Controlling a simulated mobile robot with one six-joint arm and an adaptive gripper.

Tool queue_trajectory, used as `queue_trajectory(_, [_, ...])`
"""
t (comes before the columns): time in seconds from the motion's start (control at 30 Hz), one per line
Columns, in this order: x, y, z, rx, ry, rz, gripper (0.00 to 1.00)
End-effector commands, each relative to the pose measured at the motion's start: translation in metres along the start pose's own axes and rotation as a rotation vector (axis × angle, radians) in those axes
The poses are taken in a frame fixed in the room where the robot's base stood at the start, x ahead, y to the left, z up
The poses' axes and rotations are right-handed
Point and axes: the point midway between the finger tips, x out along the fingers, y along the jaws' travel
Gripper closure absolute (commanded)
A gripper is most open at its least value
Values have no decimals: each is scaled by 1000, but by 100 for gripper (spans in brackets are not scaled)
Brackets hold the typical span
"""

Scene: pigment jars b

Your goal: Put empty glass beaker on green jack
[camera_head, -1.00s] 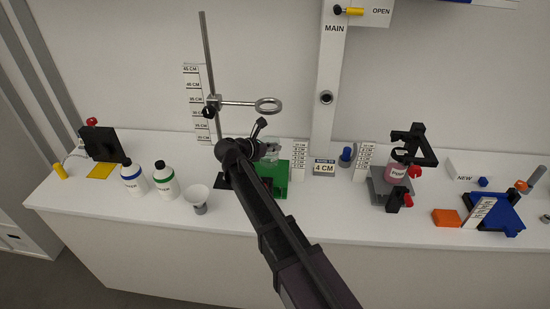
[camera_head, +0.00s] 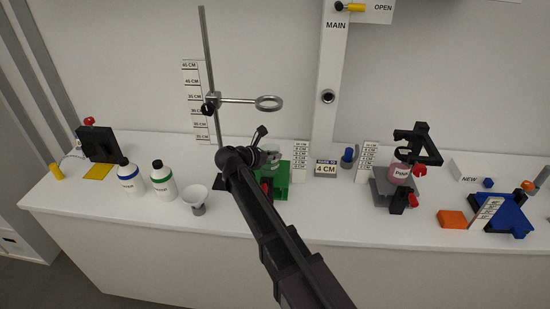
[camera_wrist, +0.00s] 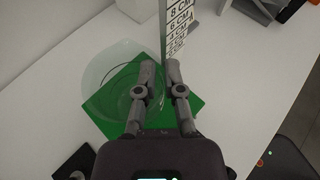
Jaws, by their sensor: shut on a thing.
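The clear glass beaker (camera_wrist: 105,88) looks empty in the wrist view, over the green jack (camera_wrist: 190,112). My gripper (camera_wrist: 160,72) is shut on the beaker's right-hand wall, with one finger inside the rim and one outside. In the head view the beaker (camera_head: 274,151) shows faintly at the top of the green jack (camera_head: 284,178), partly hidden by my arm and gripper. I cannot tell whether its base touches the jack's top plate.
A height scale (camera_head: 300,158) stands close right of the jack. A funnel (camera_head: 196,195) and two bottles are left. A grey jack (camera_head: 386,190) with a pink jar (camera_head: 400,173) is right.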

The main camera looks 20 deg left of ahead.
Motion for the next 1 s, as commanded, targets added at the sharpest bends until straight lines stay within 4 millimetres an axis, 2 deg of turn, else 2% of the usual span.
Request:
queue_trajectory(0.37, [2,-1,-3,0,0,-1,100])
queue_trajectory(0.4, [2,-1,-2,0,0,-1,83])
queue_trajectory(0.5, [2,-1,-2,0,0,-1,54])
queue_trajectory(1.0, [1,-1,0,0,0,-1,54])
